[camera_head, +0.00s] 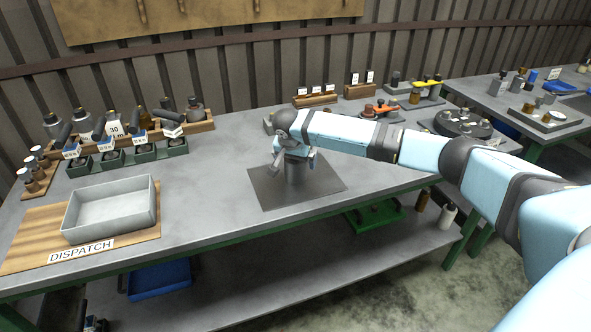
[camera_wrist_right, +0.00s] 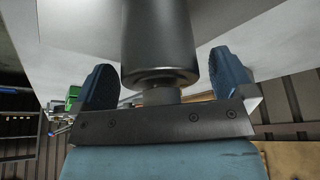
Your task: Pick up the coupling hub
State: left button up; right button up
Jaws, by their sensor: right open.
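A dark grey cylinder (camera_head: 296,182) stands on the dark square mat (camera_head: 330,178) near the middle of the bench, partly hidden by my right gripper (camera_head: 294,160). In the right wrist view the dark cylinder (camera_wrist_right: 158,45), with a narrower stub at its end, lies between the two blue fingers of my right gripper (camera_wrist_right: 165,80). The fingers are open, with a visible gap on each side of the cylinder. I cannot tell from its look whether this cylinder is the coupling hub. My left gripper is not in view.
A grey tray (camera_head: 112,212) sits on a wooden board marked DISPATCH (camera_head: 30,240) at left. Green holders (camera_head: 115,157) and bottles stand behind it. A round dark fixture (camera_head: 462,124) and racks of parts stand at the back right. The bench between tray and mat is clear.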

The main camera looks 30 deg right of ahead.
jog(key=c, duration=1.3)
jog(key=shift+r, duration=0.15)
jog(key=c, duration=0.3)
jog(key=shift+r, duration=0.15)
